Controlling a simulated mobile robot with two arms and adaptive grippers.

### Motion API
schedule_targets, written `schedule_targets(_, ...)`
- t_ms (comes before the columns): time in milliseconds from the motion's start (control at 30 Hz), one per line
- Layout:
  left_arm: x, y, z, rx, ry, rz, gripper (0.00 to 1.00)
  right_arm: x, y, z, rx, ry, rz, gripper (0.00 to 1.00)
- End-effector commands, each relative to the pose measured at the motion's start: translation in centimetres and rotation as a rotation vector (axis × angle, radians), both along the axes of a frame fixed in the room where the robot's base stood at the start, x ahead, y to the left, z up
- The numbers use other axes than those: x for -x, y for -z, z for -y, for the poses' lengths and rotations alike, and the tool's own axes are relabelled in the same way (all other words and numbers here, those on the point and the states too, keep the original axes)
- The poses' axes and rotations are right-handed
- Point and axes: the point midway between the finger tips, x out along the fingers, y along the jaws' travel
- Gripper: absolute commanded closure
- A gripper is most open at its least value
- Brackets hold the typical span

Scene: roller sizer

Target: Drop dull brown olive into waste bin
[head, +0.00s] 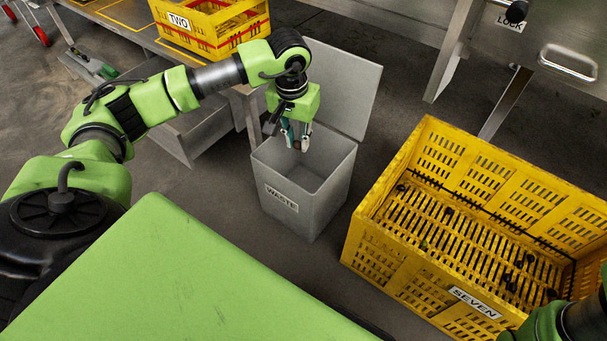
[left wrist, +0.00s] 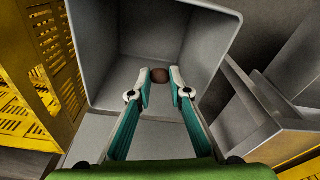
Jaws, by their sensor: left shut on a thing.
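My left gripper (head: 297,143) hangs over the open mouth of the grey waste bin (head: 290,205), labelled WASTE, its fingers pointing down. In the left wrist view, the fingertips of my left gripper (left wrist: 160,82) are closed on a dull brown olive (left wrist: 159,75). The olive is held above the inside of the waste bin (left wrist: 125,45), apart from its walls and floor. The bin's lid (head: 343,85) stands open behind it. My right gripper is out of view; only part of my right arm shows at the lower right.
A yellow crate labelled SEVEN (head: 395,262), with several dark olives on its slatted floor, stands right of the bin. A yellow crate labelled TWO (head: 200,28) is at the top left. Metal machine legs stand behind.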

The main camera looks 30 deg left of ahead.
Motion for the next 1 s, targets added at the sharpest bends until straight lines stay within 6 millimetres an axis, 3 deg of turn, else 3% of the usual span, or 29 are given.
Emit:
schedule_targets(133,0.0,0.0,0.0,0.000,0.000,0.000,0.89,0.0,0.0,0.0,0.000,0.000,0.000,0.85)
schedule_targets(200,0.0,0.0,0.0,0.000,0.000,0.000,0.64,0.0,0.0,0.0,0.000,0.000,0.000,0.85)
schedule_targets(633,0.0,-0.6,0.0,0.001,0.000,0.002,0.63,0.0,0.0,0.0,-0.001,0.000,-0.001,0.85)
schedule_targets(767,0.1,-2.4,0.0,0.000,-0.001,0.005,0.63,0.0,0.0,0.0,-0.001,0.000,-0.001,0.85)
schedule_targets(1000,0.7,-7.6,0.2,0.001,0.000,0.005,0.63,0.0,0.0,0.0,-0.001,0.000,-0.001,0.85)
